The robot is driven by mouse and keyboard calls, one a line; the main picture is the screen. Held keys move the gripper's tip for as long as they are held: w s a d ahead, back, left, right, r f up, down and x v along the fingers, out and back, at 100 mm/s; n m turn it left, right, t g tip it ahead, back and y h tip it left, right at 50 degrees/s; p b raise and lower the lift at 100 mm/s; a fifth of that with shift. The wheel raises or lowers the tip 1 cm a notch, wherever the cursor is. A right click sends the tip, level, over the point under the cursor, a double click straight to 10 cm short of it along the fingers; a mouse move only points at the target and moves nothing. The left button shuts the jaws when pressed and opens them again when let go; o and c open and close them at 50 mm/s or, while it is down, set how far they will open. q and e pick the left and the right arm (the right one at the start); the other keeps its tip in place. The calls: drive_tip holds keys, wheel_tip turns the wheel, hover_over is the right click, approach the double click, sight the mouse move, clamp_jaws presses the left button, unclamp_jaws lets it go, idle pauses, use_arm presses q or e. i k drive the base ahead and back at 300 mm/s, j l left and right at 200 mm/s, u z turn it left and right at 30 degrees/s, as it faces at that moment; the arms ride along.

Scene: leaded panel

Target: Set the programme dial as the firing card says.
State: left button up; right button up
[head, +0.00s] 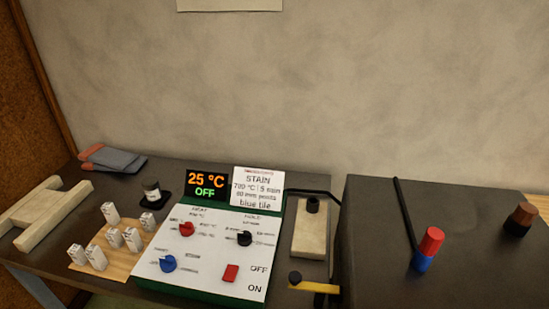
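A white control panel (200,287) with a green base stands on the dark table. It carries a red dial (186,229) under HEAT, a black dial (245,238) under HOLD and a blue dial (168,264) at lower left. The small markings around the dials are too blurred to read surely, so I cannot tell their settings. A red switch (230,273) sits beside OFF and ON. The display (206,185) reads 25 °C OFF. The firing card (258,187) seems to read STAIN, 700 °C, 5 min, a blurred line, then blue tile. Neither gripper is in view.
Several white labelled blocks (132,238) stand on a wooden board left of the panel, with a dark jar (151,190) behind. A pale block (311,235) and black-and-yellow piece (312,284) are at right. A dark box (370,240) bears a red-and-blue cylinder (428,248).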

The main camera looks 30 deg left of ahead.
sight(167, 263)
drive_tip(key=u, duration=1.25)
